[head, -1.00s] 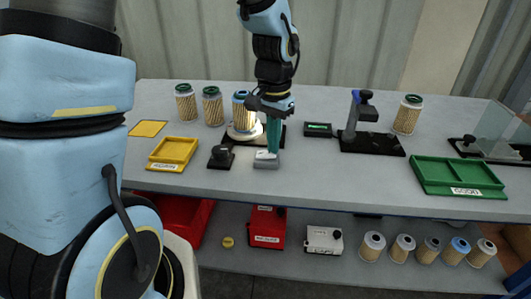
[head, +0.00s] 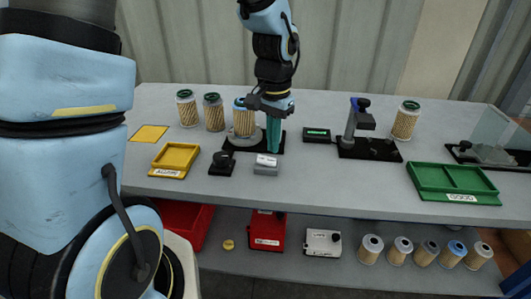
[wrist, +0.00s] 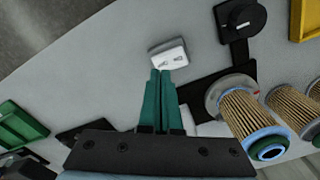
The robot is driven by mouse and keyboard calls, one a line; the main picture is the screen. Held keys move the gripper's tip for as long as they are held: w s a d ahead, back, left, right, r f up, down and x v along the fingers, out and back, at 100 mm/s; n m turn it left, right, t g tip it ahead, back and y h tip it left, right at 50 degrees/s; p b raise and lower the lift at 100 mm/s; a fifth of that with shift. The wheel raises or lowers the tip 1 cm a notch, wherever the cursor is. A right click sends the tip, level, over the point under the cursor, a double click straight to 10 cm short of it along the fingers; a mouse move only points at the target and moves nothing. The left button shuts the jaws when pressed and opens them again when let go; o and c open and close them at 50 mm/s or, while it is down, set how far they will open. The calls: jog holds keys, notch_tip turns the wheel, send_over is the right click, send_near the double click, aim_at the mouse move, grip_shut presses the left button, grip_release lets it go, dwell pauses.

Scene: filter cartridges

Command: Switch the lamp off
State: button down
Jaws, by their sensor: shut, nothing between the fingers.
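The lamp (head: 241,143) is a round grey disc on a black base, with a pleated cartridge (head: 244,120) standing on it; its disc shows no glow. In the wrist view the lamp disc (wrist: 214,92) also looks unlit. A small grey-white switch box (head: 266,165) sits near the front of the bench; it also shows in the wrist view (wrist: 168,54), with dark marks on its top. My gripper (head: 273,150), with teal fingers, is shut and empty. Its tips (wrist: 159,72) are just behind the switch, seemingly a little above and apart from it.
A black knob unit (head: 222,163) stands left of the switch. A yellow tray (head: 173,160) and cartridges (head: 187,108) are further left. A small display (head: 317,135), a black stand (head: 370,148) and a green tray (head: 455,180) are to the right. The front bench between switch and green tray is clear.

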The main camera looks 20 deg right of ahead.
aim_at(273, 161)
notch_tip(273, 161, up, 4)
jog(key=p, duration=0.3)
jog(key=shift+r, duration=0.1)
dwell(0.3)
jog(key=w+a+r+n+t, duration=0.1)
jog(key=a+n, duration=0.8)
jog(key=a, duration=1.6)
jog(key=shift+w+a+r+n+t, duration=0.15)
jog(key=shift+r+n+t, duration=0.2)
jog(key=shift+r, duration=0.45)
